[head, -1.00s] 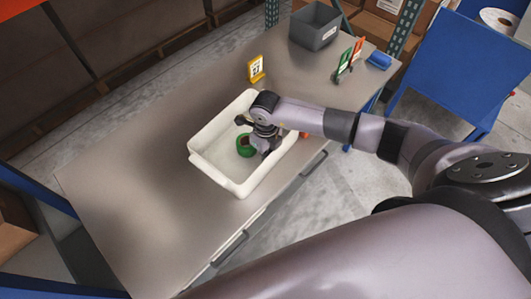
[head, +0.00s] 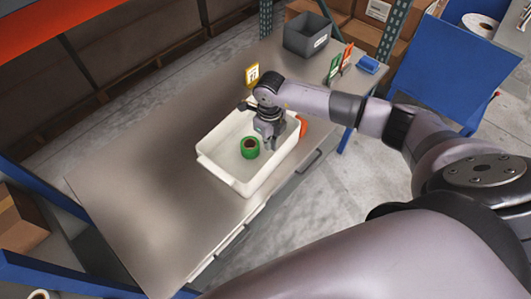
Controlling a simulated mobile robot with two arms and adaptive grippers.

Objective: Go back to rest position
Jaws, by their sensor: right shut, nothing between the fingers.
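My right gripper (head: 268,141) is shut and empty, pointing down over the right part of a white tray (head: 208,168) on the grey table. A green ring-shaped roll (head: 250,148) lies in the tray, just left of the gripper and apart from it as far as I can see. An orange-red thing (head: 302,126) shows behind the gripper at the tray's right edge, partly hidden. My left gripper is not in view.
The table (head: 150,190) is bare left of the tray. A yellow number sign (head: 252,75), a grey bin (head: 307,35), green and red cards (head: 338,64) and a blue item (head: 369,65) stand at its far end. A blue panel (head: 440,70) is at the right.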

